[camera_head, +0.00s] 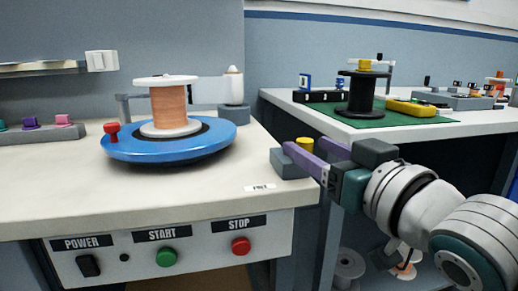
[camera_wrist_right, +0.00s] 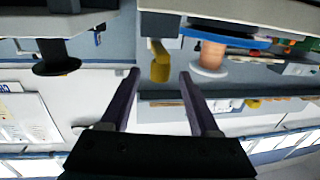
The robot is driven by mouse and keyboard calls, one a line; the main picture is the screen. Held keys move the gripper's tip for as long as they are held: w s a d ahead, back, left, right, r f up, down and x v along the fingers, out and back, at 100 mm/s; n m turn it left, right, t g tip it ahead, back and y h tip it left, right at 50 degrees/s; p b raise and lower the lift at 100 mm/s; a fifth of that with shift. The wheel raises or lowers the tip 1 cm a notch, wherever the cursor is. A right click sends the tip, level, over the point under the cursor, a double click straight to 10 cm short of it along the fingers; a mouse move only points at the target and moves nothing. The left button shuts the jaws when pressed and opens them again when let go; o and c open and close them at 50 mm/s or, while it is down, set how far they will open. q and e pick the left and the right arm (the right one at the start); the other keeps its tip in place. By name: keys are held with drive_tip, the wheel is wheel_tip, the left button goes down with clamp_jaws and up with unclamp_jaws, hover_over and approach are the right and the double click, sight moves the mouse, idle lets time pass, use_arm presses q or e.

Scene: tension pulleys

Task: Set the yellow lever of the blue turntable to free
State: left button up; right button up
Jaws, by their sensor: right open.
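The blue turntable (camera_head: 168,148) stands on the left bench with a copper spool (camera_head: 169,105) on it and a red knob (camera_head: 111,131) at its left rim. The yellow lever (camera_head: 305,144) shows as a short upright piece on a grey block (camera_head: 289,164) at the bench's right side. In the right wrist view the yellow lever (camera_wrist_right: 160,62) appears just beyond the fingertips, in line with the gap. My right gripper (camera_head: 304,148) is open, its purple fingers apart near the lever. I cannot tell whether they reach around it. My left gripper is not in view.
A small label (camera_head: 262,188) lies on the bench edge, above a panel with POWER, START and STOP (camera_head: 240,246) buttons. A second bench (camera_head: 400,130) at right holds a black spool on a green mat (camera_head: 385,118). A gap separates the benches.

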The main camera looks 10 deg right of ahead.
drive_tip(key=shift+w+a, duration=0.15)
drive_tip(key=shift+w, duration=0.55)
drive_tip(key=shift+w+a, duration=0.1)
drive_tip(key=shift+w, duration=0.6)
drive_tip(key=shift+c, duration=0.3)
clamp_jaws()
